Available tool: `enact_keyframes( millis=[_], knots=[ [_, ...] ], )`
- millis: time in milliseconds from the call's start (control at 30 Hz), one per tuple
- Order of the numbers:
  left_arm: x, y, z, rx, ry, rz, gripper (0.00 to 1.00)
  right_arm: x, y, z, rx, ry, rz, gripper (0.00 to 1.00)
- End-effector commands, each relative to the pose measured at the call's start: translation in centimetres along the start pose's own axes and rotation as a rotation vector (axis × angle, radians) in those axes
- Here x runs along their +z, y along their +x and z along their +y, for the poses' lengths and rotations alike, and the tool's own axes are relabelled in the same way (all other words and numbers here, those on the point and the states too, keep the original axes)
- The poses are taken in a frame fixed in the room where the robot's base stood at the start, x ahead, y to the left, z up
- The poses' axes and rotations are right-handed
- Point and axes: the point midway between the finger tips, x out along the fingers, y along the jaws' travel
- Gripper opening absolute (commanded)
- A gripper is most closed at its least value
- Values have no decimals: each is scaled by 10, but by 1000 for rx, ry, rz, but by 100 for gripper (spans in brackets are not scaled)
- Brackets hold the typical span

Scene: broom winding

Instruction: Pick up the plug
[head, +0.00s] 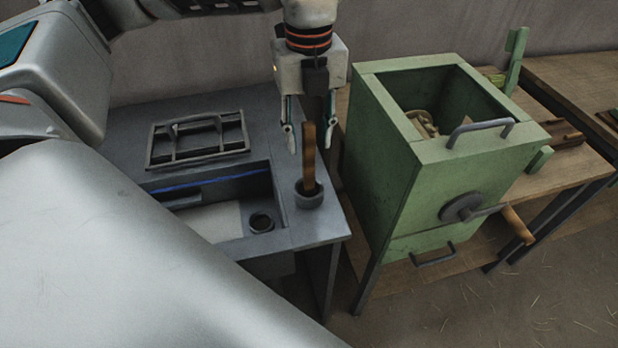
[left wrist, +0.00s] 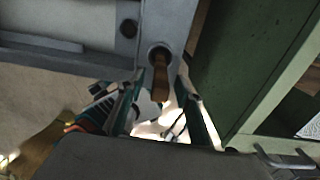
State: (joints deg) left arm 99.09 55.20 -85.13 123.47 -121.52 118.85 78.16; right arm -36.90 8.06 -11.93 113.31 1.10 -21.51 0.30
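A brown wooden peg (head: 309,160), which looks like the plug, stands upright in a dark round cup (head: 308,196) near the right front corner of the grey table. My left gripper (head: 311,132) is above the cup, pointing down, with its fingers apart on either side of the peg's upper part. I cannot tell whether either finger touches the peg. In the left wrist view the peg (left wrist: 160,84) shows between the two spread fingers, with its lower end in the cup. My right gripper is not in view.
A green open-topped box (head: 385,150) with a handle and crank stands close on the right. The grey table (head: 262,110) has a recess with a small round cup (head: 261,222) and a dark rack (head: 198,139). A wooden bench (head: 560,165) is behind the box.

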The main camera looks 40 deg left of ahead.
Motion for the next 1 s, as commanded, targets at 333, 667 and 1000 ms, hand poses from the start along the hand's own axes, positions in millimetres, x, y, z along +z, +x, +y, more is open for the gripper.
enact_keyframes(
  millis=[333, 667, 1000],
  knots=[
    [0, 0, 0, 0, 0, 0, 0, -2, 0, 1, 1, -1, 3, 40],
    [0, -1, 0, -1, 0, -1, 0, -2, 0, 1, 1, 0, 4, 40],
    [1, -31, -1, -5, -1, -4, 0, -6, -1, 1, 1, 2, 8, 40]
  ],
)
